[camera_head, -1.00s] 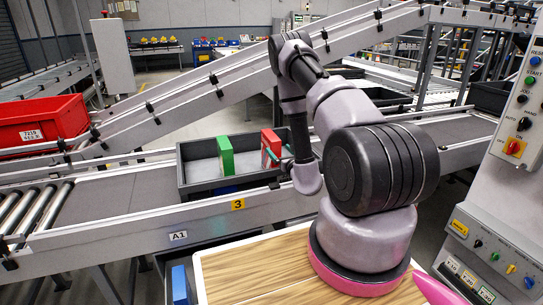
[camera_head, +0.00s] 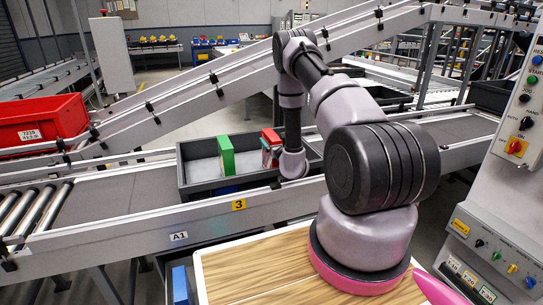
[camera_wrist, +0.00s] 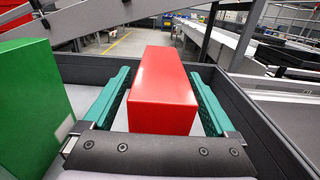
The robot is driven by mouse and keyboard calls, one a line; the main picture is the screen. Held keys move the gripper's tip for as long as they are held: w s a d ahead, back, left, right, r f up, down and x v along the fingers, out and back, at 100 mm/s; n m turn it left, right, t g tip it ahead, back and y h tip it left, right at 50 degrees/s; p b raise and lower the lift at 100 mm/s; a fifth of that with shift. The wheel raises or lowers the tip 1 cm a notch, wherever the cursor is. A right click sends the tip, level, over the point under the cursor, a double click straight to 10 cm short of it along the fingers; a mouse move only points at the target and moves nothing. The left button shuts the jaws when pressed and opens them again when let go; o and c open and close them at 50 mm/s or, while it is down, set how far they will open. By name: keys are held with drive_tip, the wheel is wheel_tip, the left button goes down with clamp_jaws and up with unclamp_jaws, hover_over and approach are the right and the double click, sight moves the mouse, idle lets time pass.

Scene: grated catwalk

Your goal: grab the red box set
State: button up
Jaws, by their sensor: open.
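The red box (camera_head: 269,137) stands in the grey tray (camera_head: 190,189) on the conveyor, near the tray's right side. In the wrist view the red box (camera_wrist: 162,92) lies between the two teal fingers of my gripper (camera_wrist: 160,100). The gripper is open, with a finger on each side of the box and a visible gap on both sides. In the head view my wrist hides the right part of the box, and the fingers are hardly visible there.
A green box (camera_head: 226,155) stands left of the red box in the same tray; it also shows in the wrist view (camera_wrist: 32,105). The tray's wall (camera_wrist: 262,115) is close to the right finger. A red crate (camera_head: 40,122) sits at the far left.

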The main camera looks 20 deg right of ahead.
clamp_jaws()
idle(0.4)
